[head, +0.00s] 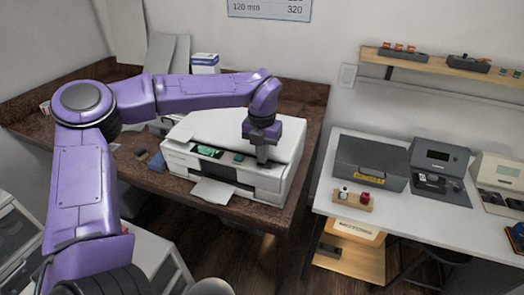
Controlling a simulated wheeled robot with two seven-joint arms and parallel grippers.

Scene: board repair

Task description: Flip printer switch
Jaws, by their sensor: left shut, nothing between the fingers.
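The white printer (285,160) sits on the brown desk on the left. Its front has a control panel with a green-lit screen (207,151) and a small dark green piece (239,158) to the right of it. A sheet or output tray (213,191) sticks out at its front. My left arm reaches over the printer from the left. My left gripper (262,159) is shut and empty, pointing down at the printer's front top edge, just right of the dark green piece. I cannot tell whether it touches the printer. The switch cannot be made out clearly. My right gripper is not in view.
A brown desk (310,100) carries the printer and a white-blue box (205,63). A white table (345,147) on the right holds a dark grey case (371,160), a wooden block with small bottles (352,199) and grey devices (440,168). A wall shelf (425,66) hangs above.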

